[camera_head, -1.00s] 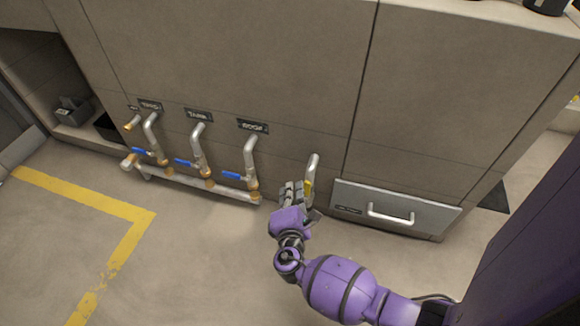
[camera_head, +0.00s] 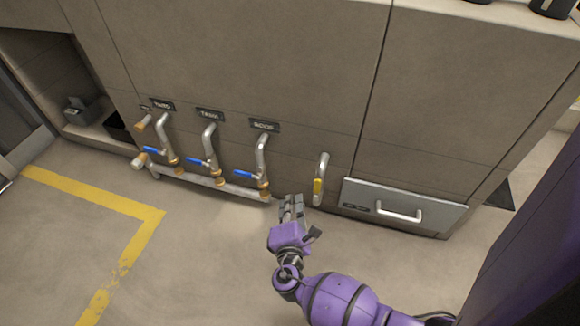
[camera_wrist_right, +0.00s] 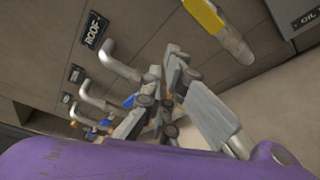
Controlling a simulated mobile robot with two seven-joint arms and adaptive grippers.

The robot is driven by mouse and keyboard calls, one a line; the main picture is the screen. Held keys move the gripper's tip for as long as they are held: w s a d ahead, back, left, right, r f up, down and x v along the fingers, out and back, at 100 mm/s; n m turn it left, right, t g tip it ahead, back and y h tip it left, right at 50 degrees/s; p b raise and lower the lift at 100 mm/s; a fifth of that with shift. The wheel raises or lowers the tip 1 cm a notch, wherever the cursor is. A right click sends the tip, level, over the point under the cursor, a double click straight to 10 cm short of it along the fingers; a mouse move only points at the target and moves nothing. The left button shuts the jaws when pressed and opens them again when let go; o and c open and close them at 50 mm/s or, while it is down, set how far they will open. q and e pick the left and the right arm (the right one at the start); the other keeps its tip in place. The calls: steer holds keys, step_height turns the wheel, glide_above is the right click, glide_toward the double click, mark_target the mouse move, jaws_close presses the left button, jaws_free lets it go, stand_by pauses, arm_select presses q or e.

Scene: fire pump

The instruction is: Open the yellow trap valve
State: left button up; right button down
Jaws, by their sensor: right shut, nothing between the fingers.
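The yellow trap valve handle (camera_head: 318,187) sits on a short grey pipe (camera_head: 322,168) on the cabinet front, right of the ROOF pipe. The handle lies along the pipe, pointing up and down. In the right wrist view the yellow handle (camera_wrist_right: 203,14) shows at the top, apart from the fingers. My right gripper (camera_head: 291,203) is just below and left of the valve, not touching it. Its fingers (camera_wrist_right: 158,100) are closed together with nothing held. My left gripper is not in view.
Several pipes with blue-handled valves (camera_head: 247,174) stand to the left, joined by a low pipe (camera_head: 215,183). A drawer with a handle (camera_head: 400,214) is right of the yellow valve. The floor (camera_head: 200,270) in front is clear.

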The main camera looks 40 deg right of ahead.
steer(key=v, duration=0.3)
steer(key=shift+s+a+f, duration=0.1)
steer(key=shift+s+f, duration=0.1)
steer(key=shift+f, duration=0.1)
stand_by(0.3)
